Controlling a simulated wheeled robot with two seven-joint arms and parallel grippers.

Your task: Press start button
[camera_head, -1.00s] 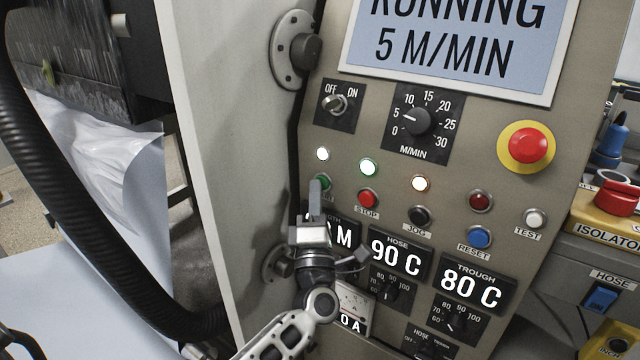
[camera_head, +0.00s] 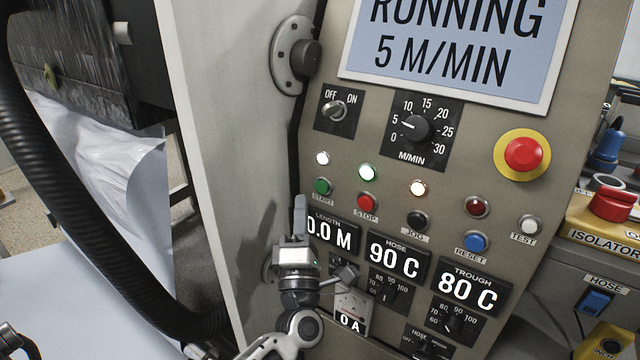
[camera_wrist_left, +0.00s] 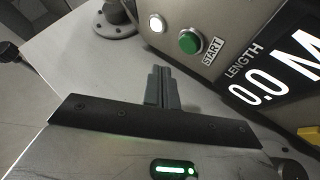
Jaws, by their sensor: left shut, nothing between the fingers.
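The green start button (camera_head: 322,187) sits on the control panel (camera_head: 480,110), above its START label and left of the red stop button (camera_head: 367,203). It also shows in the left wrist view (camera_wrist_left: 190,41), to the right of the fingertips and unobstructed. My left gripper (camera_head: 300,202) is shut and empty, its fingers pointing up beside the panel's left edge. The fingertips are below and left of the start button, apart from it. In the left wrist view the closed fingers (camera_wrist_left: 161,72) stand left of the button. My right gripper is not in view.
The display (camera_head: 455,50) reads RUNNING 5 M/MIN. The LENGTH readout (camera_head: 330,236) shows 0.0 M. A lit white lamp (camera_head: 322,158) sits above the start button. A red emergency button (camera_head: 523,154) is at the right. A black hose (camera_head: 75,210) curves at the left.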

